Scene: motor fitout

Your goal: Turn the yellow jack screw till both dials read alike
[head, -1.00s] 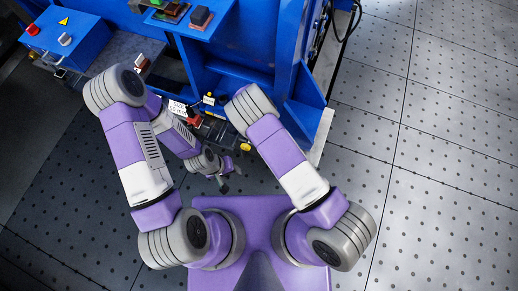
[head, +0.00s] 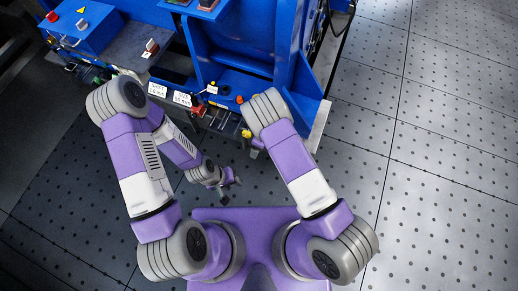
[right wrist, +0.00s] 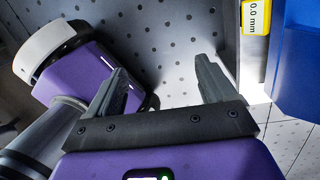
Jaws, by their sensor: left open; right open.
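The front edge of the blue machine carries small fittings. In the right wrist view a yellow-framed readout (right wrist: 255,17) shows "0.0 mm" at the top right. A second dial is not clearly visible. My left gripper (head: 231,186) is open and empty over the floor, in front of the machine. My right gripper (right wrist: 162,78) is open and empty. In the head view its arm hides it.
The blue machine (head: 240,45) fills the top middle. White labels (head: 182,99), a red part (head: 197,110) and an orange knob (head: 239,99) line its front. A blue control box (head: 85,22) stands at the left. The floor (head: 430,190) at the right is clear.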

